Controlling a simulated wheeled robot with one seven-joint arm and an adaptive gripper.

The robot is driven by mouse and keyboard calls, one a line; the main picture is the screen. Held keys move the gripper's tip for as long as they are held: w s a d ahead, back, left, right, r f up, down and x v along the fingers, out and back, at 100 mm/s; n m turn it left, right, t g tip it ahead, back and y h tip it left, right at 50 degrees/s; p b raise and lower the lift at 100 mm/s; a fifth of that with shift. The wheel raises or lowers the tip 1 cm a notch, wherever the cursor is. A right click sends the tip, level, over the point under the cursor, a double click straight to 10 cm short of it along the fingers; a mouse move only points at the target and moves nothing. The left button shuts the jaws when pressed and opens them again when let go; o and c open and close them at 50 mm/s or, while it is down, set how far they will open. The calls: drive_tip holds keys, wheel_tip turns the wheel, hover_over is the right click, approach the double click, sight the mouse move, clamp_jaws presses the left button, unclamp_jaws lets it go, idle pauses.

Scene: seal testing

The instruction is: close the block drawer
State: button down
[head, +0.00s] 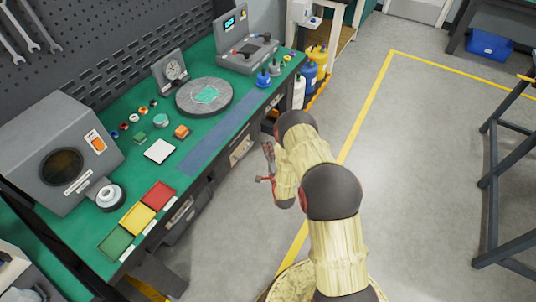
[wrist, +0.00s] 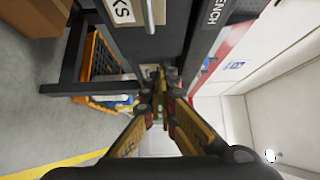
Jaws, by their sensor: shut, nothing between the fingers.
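In the wrist view, a dark grey drawer front with a white label ending in "KS" (wrist: 122,10) fills the upper middle; the rest of the word is cut off. A pale handle shows beside the label. My gripper (wrist: 163,92) is shut and empty, its fingertips together just in front of the dark drawer fronts. I cannot tell whether they touch. In the head view, my gripper (head: 266,166) is beside the bench's front edge, partly hidden by my arm. A pale-labelled drawer front (head: 241,149) shows under the bench. How far the drawer stands out is unclear.
The bench's green top (head: 215,85) holds a round grey plate, a gauge and small parts. Red, yellow and green trays (head: 138,217) line its front edge. Coloured bottles (head: 310,75) stand beyond the bench's far end. The grey floor to the right is open.

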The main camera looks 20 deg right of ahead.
sight(249, 135)
drive_tip(key=shift+w+a+b, duration=0.25)
drive_tip(key=shift+w+b, duration=0.1)
drive_tip(key=shift+w, duration=0.9)
drive_tip(key=shift+w+a+b, duration=0.3)
drive_tip(key=shift+w+b, duration=0.1)
drive_tip(key=shift+w, duration=0.9)
drive_tip(key=shift+w+a+b, duration=0.25)
drive_tip(key=shift+w+b, duration=0.1)
drive_tip(key=shift+w, duration=0.9)
drive_tip(key=shift+w, duration=0.1)
drive_tip(key=w+a+b, duration=0.1)
drive_tip(key=w, duration=0.1)
drive_tip(key=w+a+b, duration=0.1)
drive_tip(key=w+a, duration=0.1)
drive_tip(key=shift+a+f, duration=0.1)
